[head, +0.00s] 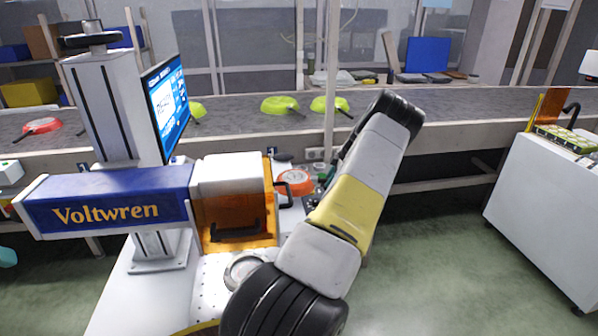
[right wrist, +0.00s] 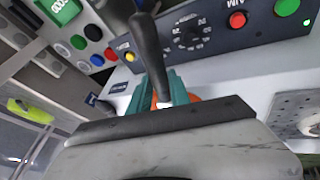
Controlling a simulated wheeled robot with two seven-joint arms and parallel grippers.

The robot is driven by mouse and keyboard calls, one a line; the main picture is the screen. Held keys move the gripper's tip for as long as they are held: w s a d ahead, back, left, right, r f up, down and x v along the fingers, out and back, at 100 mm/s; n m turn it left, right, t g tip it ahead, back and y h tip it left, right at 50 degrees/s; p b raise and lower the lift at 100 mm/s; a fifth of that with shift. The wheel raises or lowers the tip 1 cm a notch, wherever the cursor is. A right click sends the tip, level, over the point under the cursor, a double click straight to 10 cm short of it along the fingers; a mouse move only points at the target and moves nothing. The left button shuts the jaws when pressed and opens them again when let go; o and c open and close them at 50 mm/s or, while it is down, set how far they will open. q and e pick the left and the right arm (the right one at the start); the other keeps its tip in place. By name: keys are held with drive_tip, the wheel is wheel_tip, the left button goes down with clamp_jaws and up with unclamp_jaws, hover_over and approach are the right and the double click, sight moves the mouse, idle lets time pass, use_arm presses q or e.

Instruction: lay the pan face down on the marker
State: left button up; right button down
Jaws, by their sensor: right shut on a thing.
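An orange-red pan (head: 295,182) is beside the marking machine, labelled Voltwren (head: 110,212), in the head view. My right gripper (head: 321,174) is beside the pan, partly hidden by my forearm. In the right wrist view its teal fingers (right wrist: 165,88) are shut on the pan's dark handle (right wrist: 150,50); a sliver of the orange pan (right wrist: 192,97) shows behind them. Which way the pan faces I cannot tell for sure. A round metal ring (head: 245,271) lies on the machine's white plate. A teal tip at the left edge may be my left gripper (head: 7,252).
A grey conveyor (head: 235,113) runs across the back with several green pans (head: 280,104) and a red pan (head: 42,126). A screen (head: 166,105) stands on the machine. A button panel (right wrist: 200,35) is close to my right gripper. A white cabinet (head: 545,205) stands right.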

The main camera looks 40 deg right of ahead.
sight(283, 177)
drive_tip(key=w+a, duration=1.2)
drive_tip(key=a, duration=0.1)
drive_tip(key=shift+w, duration=0.25)
drive_tip(key=shift+f, duration=2.15)
drive_tip(key=c, duration=1.1)
unclamp_jaws()
drive_tip(key=shift+s, duration=0.1)
drive_tip(key=v, duration=0.7)
drive_tip(key=shift+s+r, duration=0.15)
drive_tip(key=shift+r, duration=0.15)
